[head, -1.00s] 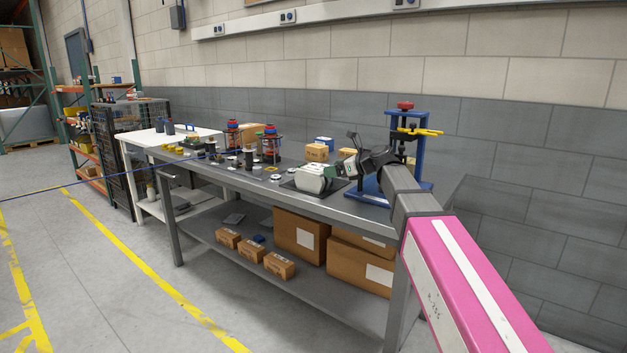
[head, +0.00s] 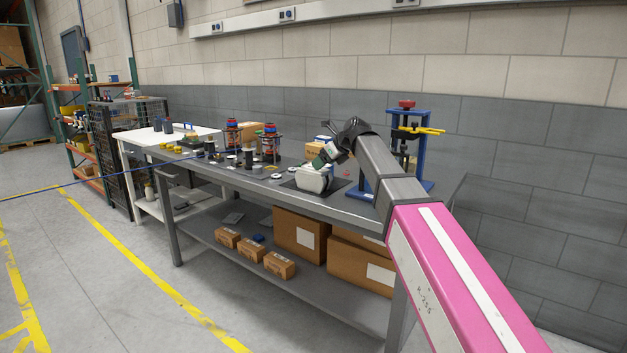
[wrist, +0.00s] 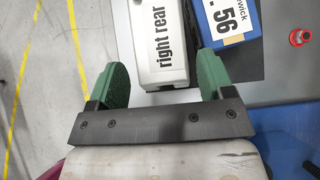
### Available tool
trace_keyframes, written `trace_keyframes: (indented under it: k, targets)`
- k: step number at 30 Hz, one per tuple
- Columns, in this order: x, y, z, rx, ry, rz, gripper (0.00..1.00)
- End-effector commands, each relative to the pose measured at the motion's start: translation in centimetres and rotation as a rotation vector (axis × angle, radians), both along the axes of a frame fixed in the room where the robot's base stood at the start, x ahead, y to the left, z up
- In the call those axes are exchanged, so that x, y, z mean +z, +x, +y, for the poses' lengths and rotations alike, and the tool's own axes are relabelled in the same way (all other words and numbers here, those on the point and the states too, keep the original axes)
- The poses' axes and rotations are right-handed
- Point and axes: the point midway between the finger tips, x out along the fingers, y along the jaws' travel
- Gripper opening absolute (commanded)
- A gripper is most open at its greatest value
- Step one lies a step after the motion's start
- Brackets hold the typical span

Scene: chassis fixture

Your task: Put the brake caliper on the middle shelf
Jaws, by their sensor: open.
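A white block-like part marked "right rear" (wrist: 160,42), which I take for the brake caliper, lies on a dark mat on the workbench. In the head view it is the pale rounded part (head: 313,179) near the bench's front edge. My gripper (wrist: 163,68) has two green fingers spread apart; it also shows in the head view (head: 322,160), right above the white part. In the wrist view the part's near end lies between the fingertips, close to the right finger; contact is unclear. An orange shelf rack (head: 88,158) with several levels stands far left.
A blue press frame (head: 420,150) stands to the right. Cartons fill part of the workbench's lower shelf (head: 225,235). The yellow-lined floor in front is clear.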

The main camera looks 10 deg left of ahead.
Motion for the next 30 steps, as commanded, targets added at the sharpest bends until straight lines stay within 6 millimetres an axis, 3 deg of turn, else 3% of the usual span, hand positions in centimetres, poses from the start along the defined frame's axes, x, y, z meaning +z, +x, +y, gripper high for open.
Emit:
trace_keyframes:
  k: [15,23,30]
  targets:
    - [-3.7,1.4,3.6,0.001,0.000,0.000,0.74]
    - [-4.0,1.4,3.8,0.001,0.001,-0.001,0.74]
    - [-3.9,1.5,3.9,0.000,0.003,-0.003,0.00]
